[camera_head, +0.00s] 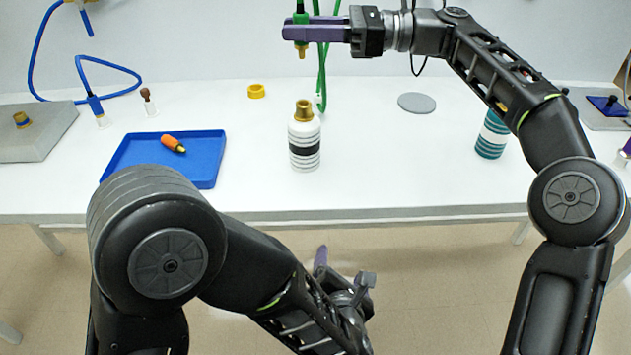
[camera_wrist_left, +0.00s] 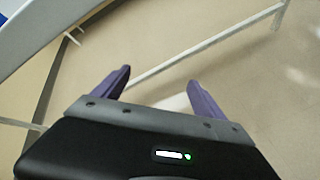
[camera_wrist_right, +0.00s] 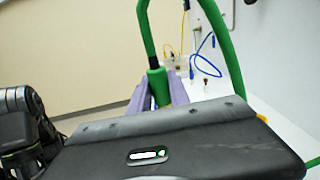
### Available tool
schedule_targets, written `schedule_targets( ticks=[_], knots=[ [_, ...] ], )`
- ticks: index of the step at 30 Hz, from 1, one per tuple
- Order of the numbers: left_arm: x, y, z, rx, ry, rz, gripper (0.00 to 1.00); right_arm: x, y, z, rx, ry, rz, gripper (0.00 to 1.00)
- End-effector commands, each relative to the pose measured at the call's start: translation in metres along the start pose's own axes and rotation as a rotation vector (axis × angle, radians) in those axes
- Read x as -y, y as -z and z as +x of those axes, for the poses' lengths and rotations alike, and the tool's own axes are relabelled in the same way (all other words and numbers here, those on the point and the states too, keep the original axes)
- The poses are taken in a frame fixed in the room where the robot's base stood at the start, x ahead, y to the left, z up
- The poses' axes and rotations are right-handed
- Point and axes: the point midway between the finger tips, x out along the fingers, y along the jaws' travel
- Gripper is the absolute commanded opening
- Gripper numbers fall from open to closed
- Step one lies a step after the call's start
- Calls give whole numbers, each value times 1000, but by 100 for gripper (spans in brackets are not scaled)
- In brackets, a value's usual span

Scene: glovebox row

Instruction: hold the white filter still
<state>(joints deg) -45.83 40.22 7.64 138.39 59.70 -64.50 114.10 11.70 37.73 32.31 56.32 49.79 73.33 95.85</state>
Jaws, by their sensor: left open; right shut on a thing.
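The white filter (camera_head: 304,157), a white bottle-like cylinder with dark bands and a brass neck on top, stands upright on the white table, near the middle of the head view. My right gripper (camera_head: 297,32) is shut on a green hose end (camera_wrist_right: 156,84) with a brass tip (camera_head: 302,52). It holds this above and behind the filter, apart from it. My left gripper (camera_head: 322,262) is low in front of the table edge, over the floor and away from the filter. Its purple fingers are apart and empty in the left wrist view (camera_wrist_left: 160,78). Neither gripper touches the filter.
A blue tray (camera_head: 208,176) with an orange piece (camera_head: 172,143) lies left of the filter. A yellow ring (camera_head: 256,91) and a grey disc (camera_head: 416,102) lie behind. A teal-and-white cylinder (camera_head: 490,138) stands right. The table beside the filter is clear.

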Motion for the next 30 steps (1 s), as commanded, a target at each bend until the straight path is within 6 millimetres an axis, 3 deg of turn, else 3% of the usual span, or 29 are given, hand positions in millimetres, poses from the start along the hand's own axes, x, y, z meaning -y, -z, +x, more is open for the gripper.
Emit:
schedule_targets(
  ticks=[1, 4, 6, 9, 11, 14, 18, 30],
  knots=[
    [0, -20, -18, 42, -37, -136, 82, 0, 0, 0, 1, 0, 0, 0],
    [-11, -54, -52, 128, -119, -452, 82, 0, 0, 0, 1, 0, 0, 0],
    [-35, -88, -69, 217, -189, -696, 82, 0, 0, 0, 1, 0, 0, 0],
    [-79, -125, -72, 318, -268, -901, 82, 0, 0, 0, 1, 0, 0, 0],
    [-106, -137, -69, 366, -310, -953, 82, 0, 0, 0, 0, 0, 0, 0],
    [-141, -133, -54, 404, -372, -895, 82, 0, 0, 0, 0, 0, 0, 0],
    [-159, -117, -38, 406, -402, -756, 82, 0, 0, 0, 1, 0, 0, 0],
    [-162, -113, -34, 404, -404, -713, 82, 0, 0, 0, 1, 0, 0, 0]
  ],
)
